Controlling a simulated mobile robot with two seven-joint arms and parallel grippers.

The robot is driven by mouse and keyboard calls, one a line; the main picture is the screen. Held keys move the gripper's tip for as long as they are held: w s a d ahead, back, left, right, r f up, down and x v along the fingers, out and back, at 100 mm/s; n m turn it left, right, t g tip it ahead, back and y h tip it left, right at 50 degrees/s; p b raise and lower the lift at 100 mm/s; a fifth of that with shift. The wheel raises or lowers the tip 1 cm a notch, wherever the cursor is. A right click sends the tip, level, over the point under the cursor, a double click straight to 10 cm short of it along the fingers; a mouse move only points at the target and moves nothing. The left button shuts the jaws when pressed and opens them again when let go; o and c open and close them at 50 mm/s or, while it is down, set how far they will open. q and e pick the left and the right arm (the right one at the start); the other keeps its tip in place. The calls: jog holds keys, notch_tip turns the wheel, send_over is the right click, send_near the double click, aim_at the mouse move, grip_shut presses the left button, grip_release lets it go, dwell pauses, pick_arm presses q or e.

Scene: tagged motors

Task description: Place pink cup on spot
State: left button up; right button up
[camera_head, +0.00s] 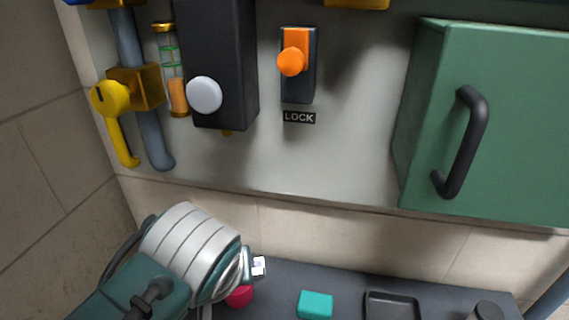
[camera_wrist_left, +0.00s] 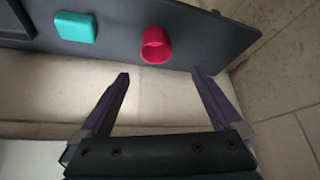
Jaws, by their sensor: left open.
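The pink cup (camera_wrist_left: 156,44) stands on a dark grey shelf (camera_wrist_left: 200,54) in the left wrist view, its opening visible. In the head view the cup (camera_head: 239,297) is mostly hidden behind my left wrist. My left gripper (camera_wrist_left: 160,82) is open and empty, with its two fingers apart and the cup just beyond and between their tips. In the head view my left arm comes in at the lower left and its fingers are hidden. I cannot make out a marked spot. My right gripper is not in view.
A teal block (camera_head: 315,304) and a black tray (camera_head: 391,306) are on the shelf right of the cup. A dark round object (camera_head: 487,311) stands farther right. Above is a wall panel with an orange lock switch (camera_head: 292,61), a yellow valve (camera_head: 110,98) and a green cabinet (camera_head: 500,120).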

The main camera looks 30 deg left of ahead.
pick_arm(q)
jog(key=s+d+r+m+h, duration=0.1)
jog(key=s+r+m+h, duration=0.1)
jog(key=s+r+m, duration=0.2)
jog(key=s+d+r+m+g+h, duration=0.1)
jog(key=s+r+m, duration=0.3)
jog(key=s, duration=0.7)
jog(key=shift+s+d+r+m+h, duration=0.3)
jog(key=shift+d+m+h, duration=0.1)
jog(key=shift+d+m, duration=0.1)
